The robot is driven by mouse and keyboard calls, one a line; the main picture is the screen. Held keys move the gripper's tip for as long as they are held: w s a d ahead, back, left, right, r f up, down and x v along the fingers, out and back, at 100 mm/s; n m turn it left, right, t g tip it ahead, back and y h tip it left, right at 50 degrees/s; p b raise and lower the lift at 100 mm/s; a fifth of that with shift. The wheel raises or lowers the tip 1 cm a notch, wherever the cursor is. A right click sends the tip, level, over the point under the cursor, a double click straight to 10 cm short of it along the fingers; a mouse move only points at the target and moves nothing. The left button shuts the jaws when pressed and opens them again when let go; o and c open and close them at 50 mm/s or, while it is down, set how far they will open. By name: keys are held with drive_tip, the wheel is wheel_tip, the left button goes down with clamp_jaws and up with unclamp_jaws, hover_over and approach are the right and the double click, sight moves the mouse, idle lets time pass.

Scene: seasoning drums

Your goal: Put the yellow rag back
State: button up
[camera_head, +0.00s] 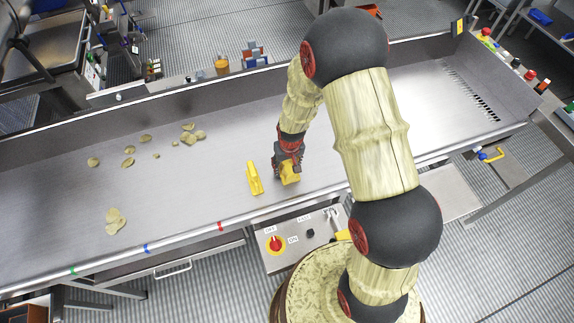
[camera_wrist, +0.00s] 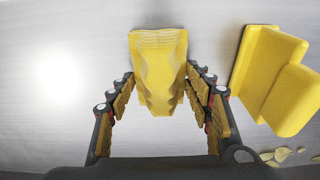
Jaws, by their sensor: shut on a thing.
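The yellow rag (camera_wrist: 158,62) is bunched with folds and sits between the fingers of my gripper (camera_wrist: 160,86) in the wrist view. In the head view my gripper (camera_head: 289,163) points down over the metal trough, with the rag (camera_head: 290,176) at its tips. The gripper is shut on the rag. I cannot tell whether the rag touches the trough floor. A second yellow thing, a stiff stepped block or scraper (camera_head: 254,178), lies just left of the gripper in the head view. In the wrist view this block (camera_wrist: 272,78) is at the right, apart from the rag.
The long metal trough (camera_head: 200,185) holds several pale chips (camera_head: 190,134) left of my gripper. Small containers (camera_head: 222,66) stand beyond its far wall. A control box with a red knob (camera_head: 275,243) is at the near side. The trough floor around the gripper is mostly clear.

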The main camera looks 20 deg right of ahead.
drive_tip(key=shift+f, duration=0.15)
drive_tip(key=o, duration=1.2)
wheel_tip(320, 180, up, 12)
drive_tip(key=s+p, duration=0.1)
drive_tip(key=s, duration=0.1)
wheel_tip(320, 180, up, 18)
drive_tip(key=f+t, duration=0.1)
drive_tip(key=t, duration=0.1)
hover_over(289, 168)
drive_tip(key=s, duration=0.6)
drive_tip(key=s+r, duration=0.4)
drive_tip(key=s+r+t, duration=0.1)
drive_tip(key=s+r, duration=0.3)
drive_tip(key=s, duration=0.1)
drive_tip(key=s+r+t, duration=0.1)
drive_tip(key=s+r, duration=0.3)
drive_tip(key=s, duration=0.1)
drive_tip(key=shift+s, duration=0.2)
